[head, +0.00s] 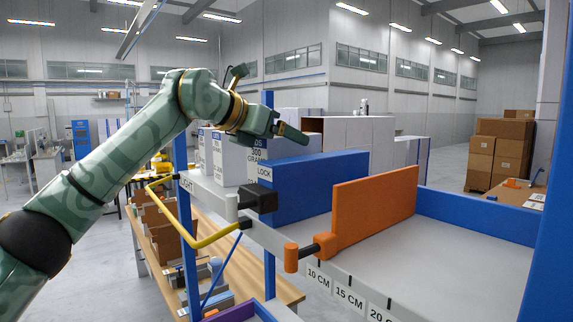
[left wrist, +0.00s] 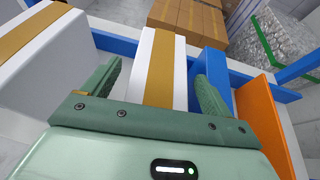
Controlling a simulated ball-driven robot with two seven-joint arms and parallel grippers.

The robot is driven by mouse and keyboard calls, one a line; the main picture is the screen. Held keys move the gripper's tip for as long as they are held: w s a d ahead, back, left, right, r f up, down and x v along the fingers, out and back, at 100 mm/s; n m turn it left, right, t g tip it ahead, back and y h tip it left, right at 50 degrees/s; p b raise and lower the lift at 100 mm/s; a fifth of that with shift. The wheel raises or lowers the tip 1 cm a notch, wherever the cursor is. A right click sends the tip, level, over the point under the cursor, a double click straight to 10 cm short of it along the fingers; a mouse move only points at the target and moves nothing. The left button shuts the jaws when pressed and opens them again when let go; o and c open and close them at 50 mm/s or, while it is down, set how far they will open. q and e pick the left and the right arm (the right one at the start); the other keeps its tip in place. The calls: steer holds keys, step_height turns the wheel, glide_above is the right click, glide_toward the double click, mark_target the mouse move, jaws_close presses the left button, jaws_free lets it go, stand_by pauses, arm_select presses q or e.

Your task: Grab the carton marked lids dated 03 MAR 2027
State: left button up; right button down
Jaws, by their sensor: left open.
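White cartons with blue print (head: 224,158) stand in a row on the shelf in the head view. The one at the row's right end (head: 262,168) shows "300 GRAM" and a cut-off "DS" at the top; I can read no date on it. My left gripper (head: 290,132) is above this end of the row, open and empty. In the left wrist view its fingers (left wrist: 158,62) are spread on either side of a white carton with a tan tape strip (left wrist: 160,70). I cannot tell how far down they reach. My right gripper is out of view.
The grey shelf beyond (head: 450,262) is bare, with a blue back rail (head: 475,217). A yellow bar (head: 208,240) curves out in front. Another taped white carton (left wrist: 50,65) is left of the fingers.

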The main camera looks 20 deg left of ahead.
arm_select(q)
steer(key=shift+s+a, duration=0.1)
steer(key=shift+s, duration=0.05)
steer(key=c, duration=0.9)
steer(key=shift+r, duration=0.1)
steer(key=c, duration=0.7)
